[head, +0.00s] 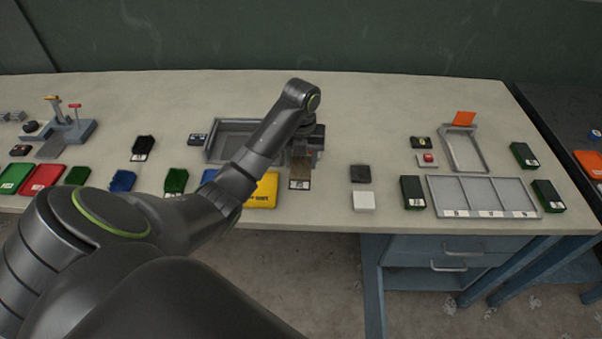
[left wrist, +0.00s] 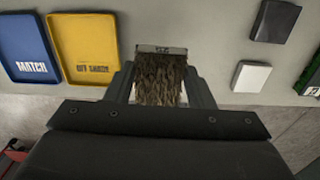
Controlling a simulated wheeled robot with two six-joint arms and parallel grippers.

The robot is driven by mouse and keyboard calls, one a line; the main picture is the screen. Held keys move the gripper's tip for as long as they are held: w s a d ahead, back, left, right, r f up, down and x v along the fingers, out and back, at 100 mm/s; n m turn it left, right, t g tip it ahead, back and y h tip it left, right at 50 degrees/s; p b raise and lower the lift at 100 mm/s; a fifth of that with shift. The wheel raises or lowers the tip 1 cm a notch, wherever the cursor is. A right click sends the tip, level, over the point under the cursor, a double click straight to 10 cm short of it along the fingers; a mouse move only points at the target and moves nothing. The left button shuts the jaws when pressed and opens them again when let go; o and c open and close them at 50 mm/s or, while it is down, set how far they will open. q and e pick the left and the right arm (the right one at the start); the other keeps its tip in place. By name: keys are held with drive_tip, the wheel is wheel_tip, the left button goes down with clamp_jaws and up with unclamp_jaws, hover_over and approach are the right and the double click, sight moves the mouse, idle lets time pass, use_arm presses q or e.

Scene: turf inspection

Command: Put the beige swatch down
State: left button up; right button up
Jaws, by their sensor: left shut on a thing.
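The beige swatch (left wrist: 159,75) is a small tuft of brownish turf, seen between the two fingers of my left gripper (left wrist: 160,92) in the left wrist view. The fingers are shut on it. In the head view the swatch (head: 301,172) shows below my left gripper (head: 303,158), just above or on the table; I cannot tell which. A small label plate (head: 299,184) lies at its near edge. My left arm crosses the view and hides part of the table. My right gripper is not in view.
A yellow tray (head: 263,190) and a blue tray (left wrist: 27,48) lie to the left. A dark block (head: 360,174) and a white block (head: 363,201) lie to the right. A grey tray (head: 213,146) stands behind. A three-part grey tray (head: 483,179) lies farther right.

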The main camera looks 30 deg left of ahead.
use_arm(q)
drive_tip(key=shift+r+p, duration=0.5)
drive_tip(key=shift+r, duration=0.35)
wheel_tip(320, 180, down, 3)
drive_tip(key=b, duration=0.3)
drive_tip(key=shift+f, duration=0.15)
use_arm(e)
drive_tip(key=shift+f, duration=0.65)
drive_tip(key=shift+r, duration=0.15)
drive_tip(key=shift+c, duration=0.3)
